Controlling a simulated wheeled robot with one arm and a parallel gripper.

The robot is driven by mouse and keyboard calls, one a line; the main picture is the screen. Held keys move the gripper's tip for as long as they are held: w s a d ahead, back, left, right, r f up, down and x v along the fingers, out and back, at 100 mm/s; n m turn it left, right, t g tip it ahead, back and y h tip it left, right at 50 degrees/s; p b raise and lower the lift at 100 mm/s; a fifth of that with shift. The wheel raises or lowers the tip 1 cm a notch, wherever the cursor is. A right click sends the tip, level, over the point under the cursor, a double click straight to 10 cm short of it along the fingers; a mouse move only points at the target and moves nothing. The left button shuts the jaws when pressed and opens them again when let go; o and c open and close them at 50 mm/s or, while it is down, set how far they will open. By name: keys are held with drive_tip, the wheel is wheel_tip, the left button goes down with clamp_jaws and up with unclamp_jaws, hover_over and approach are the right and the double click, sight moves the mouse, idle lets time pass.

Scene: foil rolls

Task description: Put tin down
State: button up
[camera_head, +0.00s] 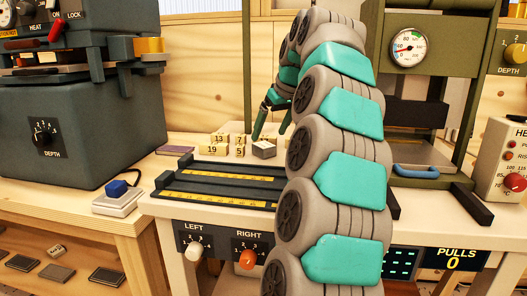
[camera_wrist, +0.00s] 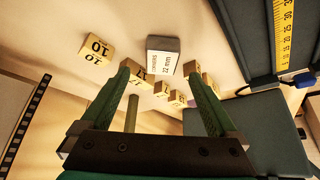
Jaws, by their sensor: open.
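A small grey tin with a white label reading "22 mm" (camera_wrist: 163,56) stands on the pale bench top among numbered wooden blocks. In the head view the tin (camera_head: 264,150) is at the right end of the blocks, just below my fingertips. My gripper (camera_wrist: 159,74) is open, with its two green fingers spread and nothing held between them. In the wrist view the tin appears beyond and between the fingertips. It looks apart from both fingers, though the exact gap is hard to tell. In the head view my gripper (camera_head: 272,122) points down, partly hidden behind my arm.
Several numbered wooden blocks (camera_head: 219,140) stand close to the tin; one marked 10 (camera_wrist: 97,47) lies apart. Dark rails with yellow scales (camera_head: 225,182) are in front. A green press with a gauge (camera_head: 408,48) stands right, and a dark heat press (camera_head: 75,125) left.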

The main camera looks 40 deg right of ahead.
sight(264, 145)
drive_tip(key=shift+x, duration=2.4)
drive_tip(key=shift+s+a, duration=0.15)
drive_tip(key=shift+a, duration=0.05)
clamp_jaws()
